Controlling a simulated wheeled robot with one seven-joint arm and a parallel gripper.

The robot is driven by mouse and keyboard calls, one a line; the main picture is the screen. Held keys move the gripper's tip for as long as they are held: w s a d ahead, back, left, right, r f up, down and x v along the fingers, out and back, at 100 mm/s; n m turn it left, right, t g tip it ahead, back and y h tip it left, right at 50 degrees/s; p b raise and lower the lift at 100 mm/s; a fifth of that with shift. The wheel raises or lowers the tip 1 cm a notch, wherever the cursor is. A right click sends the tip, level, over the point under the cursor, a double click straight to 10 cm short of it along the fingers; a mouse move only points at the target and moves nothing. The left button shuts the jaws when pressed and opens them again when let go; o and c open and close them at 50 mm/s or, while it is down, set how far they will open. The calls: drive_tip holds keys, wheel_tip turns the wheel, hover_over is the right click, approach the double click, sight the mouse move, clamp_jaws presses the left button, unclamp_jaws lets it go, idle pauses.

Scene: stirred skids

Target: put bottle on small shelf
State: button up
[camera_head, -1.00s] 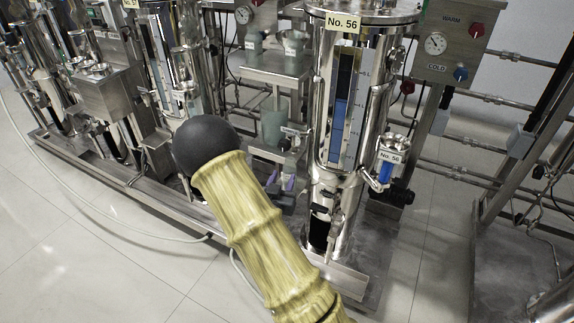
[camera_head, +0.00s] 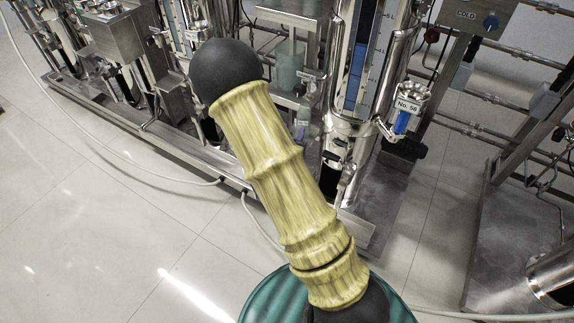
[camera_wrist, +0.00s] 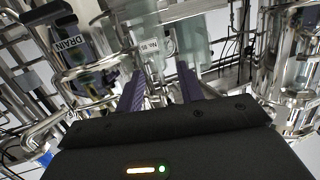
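A translucent greenish bottle (camera_head: 290,68) stands on a small metal shelf (camera_head: 292,98) beside the steel column in the head view. A pale translucent vessel, likely this bottle, shows beyond my fingers in the wrist view (camera_wrist: 195,38). My gripper (camera_wrist: 161,72) has two purple fingers set apart, with nothing held between them. In the head view my gripper (camera_head: 301,128) is small, just below the bottle and shelf, and partly hidden by my arm. I cannot tell the exact gap to the bottle. A higher metal shelf (camera_head: 285,12) is cut by the top edge.
A steel column (camera_head: 352,80) with a level gauge stands right of the bottle. Pipes and frames crowd both sides. A hose (camera_head: 130,160) lies on the open tiled floor (camera_head: 110,240) at front left.

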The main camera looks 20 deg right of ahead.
drive_tip(key=s+a+n+g+y, duration=0.3)
drive_tip(key=s+a+g+y, duration=0.2)
drive_tip(key=a+y, duration=0.3)
drive_tip(key=s+r+n+g+y, duration=0.1)
drive_tip(key=s+r+n+g, duration=0.1)
drive_tip(key=s, duration=0.5)
drive_tip(key=s+a+r+n+g, duration=0.1)
drive_tip(key=s+r+n+g, duration=0.1)
drive_tip(key=s, duration=0.5)
drive_tip(key=shift+a+r+n+g+y, duration=0.3)
drive_tip(key=shift+n+g+y, duration=0.1)
drive_tip(key=shift+n+g, duration=0.1)
drive_tip(key=shift+w+d, duration=0.15)
